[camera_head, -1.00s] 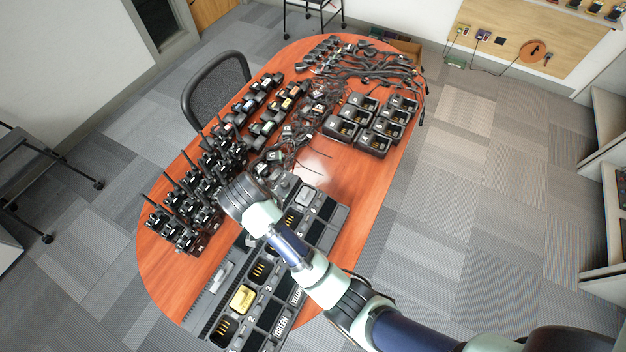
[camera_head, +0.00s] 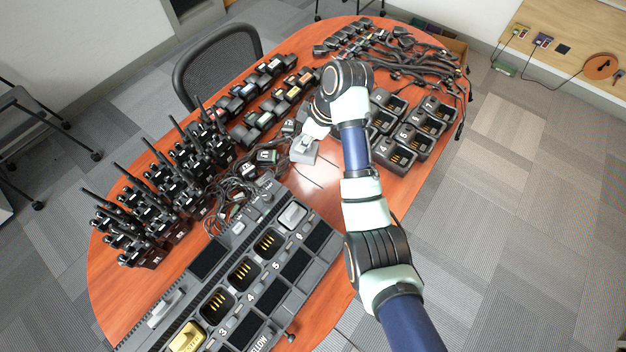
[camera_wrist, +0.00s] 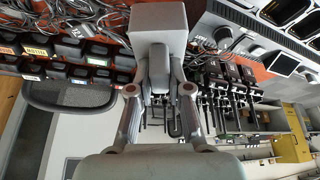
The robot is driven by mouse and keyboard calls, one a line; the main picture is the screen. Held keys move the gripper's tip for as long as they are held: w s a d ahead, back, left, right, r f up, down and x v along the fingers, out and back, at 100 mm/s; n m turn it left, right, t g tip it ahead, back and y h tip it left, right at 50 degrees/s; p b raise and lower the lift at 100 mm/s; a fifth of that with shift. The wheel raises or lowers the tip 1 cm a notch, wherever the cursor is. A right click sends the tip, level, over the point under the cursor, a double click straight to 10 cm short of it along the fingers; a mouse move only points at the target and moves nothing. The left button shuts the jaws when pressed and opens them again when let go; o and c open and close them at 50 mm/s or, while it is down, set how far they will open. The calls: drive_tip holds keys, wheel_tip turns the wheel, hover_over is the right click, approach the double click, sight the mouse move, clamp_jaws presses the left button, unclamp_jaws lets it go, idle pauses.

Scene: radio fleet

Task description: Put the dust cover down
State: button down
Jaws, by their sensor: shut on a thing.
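The dust cover (camera_head: 304,151) is a light grey block with a raised grip. In the head view it hangs below my gripper (camera_head: 311,133), between the cable pile and the single chargers. In the wrist view the grey cover (camera_wrist: 158,25) is at the top middle, its grip between the two fingers of my gripper (camera_wrist: 160,88). My gripper is shut on it. Whether its underside touches the table cannot be told. The multi-bay charger (camera_head: 250,285) lies below it in the head view, with a light grey piece (camera_head: 293,215) and a yellow piece (camera_head: 187,337) in bays.
Radios (camera_head: 165,195) stand in rows at the left. A tangle of earpiece cables (camera_head: 232,190) lies left of the cover. Single chargers (camera_head: 394,152) stand to the right, partly behind my arm. Bare table (camera_head: 318,178) shows just below right of the cover.

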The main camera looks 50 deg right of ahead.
wheel_tip(320, 180, down, 19)
drive_tip(key=b, duration=0.5)
drive_tip(key=shift+r, duration=0.2)
drive_tip(key=c, duration=1.1)
unclamp_jaws()
drive_tip(key=shift+c, duration=0.2)
drive_tip(key=shift+o, duration=0.2)
drive_tip(key=shift+r, duration=0.25)
drive_tip(key=p+v, duration=0.4)
drive_tip(key=v, duration=0.8)
drive_tip(key=shift+a+f, duration=0.1)
